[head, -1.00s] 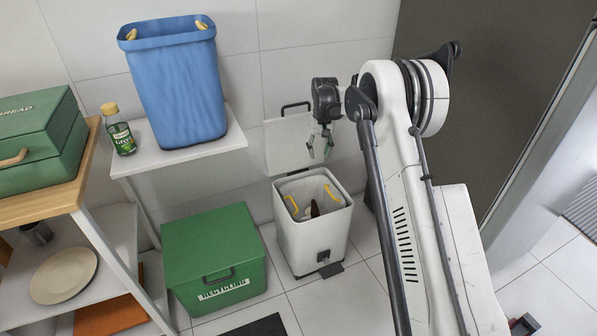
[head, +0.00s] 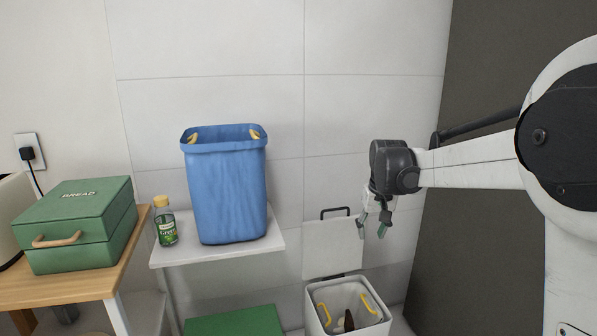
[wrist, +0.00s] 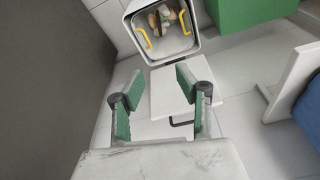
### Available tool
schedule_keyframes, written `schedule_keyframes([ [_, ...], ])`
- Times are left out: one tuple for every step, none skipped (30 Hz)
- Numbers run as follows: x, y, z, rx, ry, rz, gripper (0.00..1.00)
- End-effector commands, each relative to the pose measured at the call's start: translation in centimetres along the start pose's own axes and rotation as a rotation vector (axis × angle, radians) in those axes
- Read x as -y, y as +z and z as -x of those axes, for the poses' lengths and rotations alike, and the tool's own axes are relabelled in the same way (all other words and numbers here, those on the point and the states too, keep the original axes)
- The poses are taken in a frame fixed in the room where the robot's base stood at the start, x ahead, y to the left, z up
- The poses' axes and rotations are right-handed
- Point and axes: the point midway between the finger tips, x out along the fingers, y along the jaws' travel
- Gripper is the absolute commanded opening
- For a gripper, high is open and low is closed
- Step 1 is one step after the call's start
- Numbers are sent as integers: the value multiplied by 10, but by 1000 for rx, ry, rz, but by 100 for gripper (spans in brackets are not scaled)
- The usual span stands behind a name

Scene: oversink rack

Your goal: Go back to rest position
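My gripper (head: 373,224) hangs from my arm on the right side of the head view, above the open white bin and in front of its raised lid. In the wrist view my gripper (wrist: 160,98) has its green-padded fingers spread apart with nothing between them. The white bin (head: 318,315) stands open below, with yellow handles inside. The wrist view shows the bin (wrist: 138,52) beyond the fingertips with several items in it, too small to name surely. The bin lid (wrist: 165,92) lies between the fingers in the picture, well below them.
A blue basket (head: 228,195) and a green bottle (head: 167,228) stand on a white shelf (head: 215,252). A green bread box (head: 75,225) sits on a wooden counter at left. A green recycling box (head: 235,323) is on the floor. A dark panel (head: 490,100) is at right.

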Motion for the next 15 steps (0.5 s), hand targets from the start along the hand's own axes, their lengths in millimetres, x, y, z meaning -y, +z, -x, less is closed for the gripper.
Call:
schedule_keyframes([
  [1,12,13,-14,1,-1,33],
  [2,19,19,-22,2,-2,33],
  [2,27,28,-33,3,-3,33],
  [2,33,34,-42,4,-4,33],
  [3,40,40,-50,4,-5,33],
  [4,49,47,-61,5,-6,33],
  [4,56,53,-69,6,-7,33],
  [4,63,58,-78,7,-8,33],
  [5,72,64,-89,8,-9,33],
  [6,79,69,-97,8,-10,33],
  [6,86,73,-106,9,-11,33],
  [7,96,79,-117,10,-12,33],
  [7,104,83,-124,10,-13,33],
  [8,112,87,-133,11,-14,33],
  [8,122,91,-145,12,-15,33],
])
